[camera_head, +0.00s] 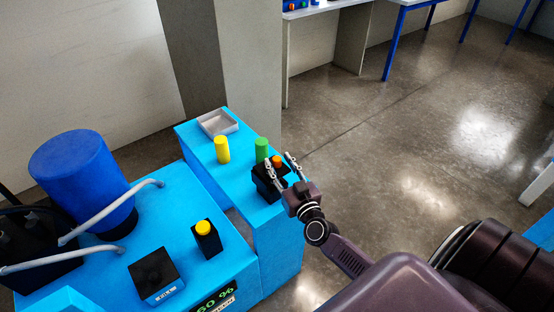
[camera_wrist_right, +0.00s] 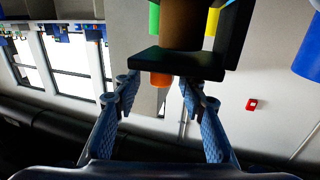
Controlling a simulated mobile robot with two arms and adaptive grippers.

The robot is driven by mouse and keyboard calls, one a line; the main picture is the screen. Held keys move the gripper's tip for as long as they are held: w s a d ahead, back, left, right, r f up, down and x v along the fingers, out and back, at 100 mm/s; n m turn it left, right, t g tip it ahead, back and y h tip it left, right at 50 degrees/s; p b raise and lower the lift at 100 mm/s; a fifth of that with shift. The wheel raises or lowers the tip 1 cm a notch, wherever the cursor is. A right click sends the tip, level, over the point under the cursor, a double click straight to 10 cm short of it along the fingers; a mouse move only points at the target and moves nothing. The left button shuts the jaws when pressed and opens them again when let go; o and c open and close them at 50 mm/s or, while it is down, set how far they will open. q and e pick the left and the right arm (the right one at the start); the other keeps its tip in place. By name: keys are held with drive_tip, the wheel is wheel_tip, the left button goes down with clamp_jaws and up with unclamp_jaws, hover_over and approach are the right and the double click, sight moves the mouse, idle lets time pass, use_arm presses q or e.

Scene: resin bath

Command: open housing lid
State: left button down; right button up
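A small black housing (camera_head: 262,184) stands on the light blue bench, with an orange knob (camera_head: 277,159) on top. My right gripper (camera_head: 279,160) is open, its two fingers pointing at the housing, with the knob between the fingertips. In the right wrist view, which looks upside down, the flat black lid (camera_wrist_right: 178,63) lies just beyond the open fingers. The orange knob (camera_wrist_right: 160,80) shows in the gap, nearer the left finger. I cannot tell whether a finger touches it. My left gripper is not in view.
A green cylinder (camera_head: 262,149) stands just behind the housing, and a yellow cylinder (camera_head: 222,150) to its left. A grey tray (camera_head: 217,123) lies at the bench's far end. A black box with a yellow button (camera_head: 206,238) stands nearer. Open floor lies to the right.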

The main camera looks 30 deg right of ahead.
drive_tip(key=shift+w+d, duration=0.1)
drive_tip(key=shift+w, duration=0.85)
clamp_jaws()
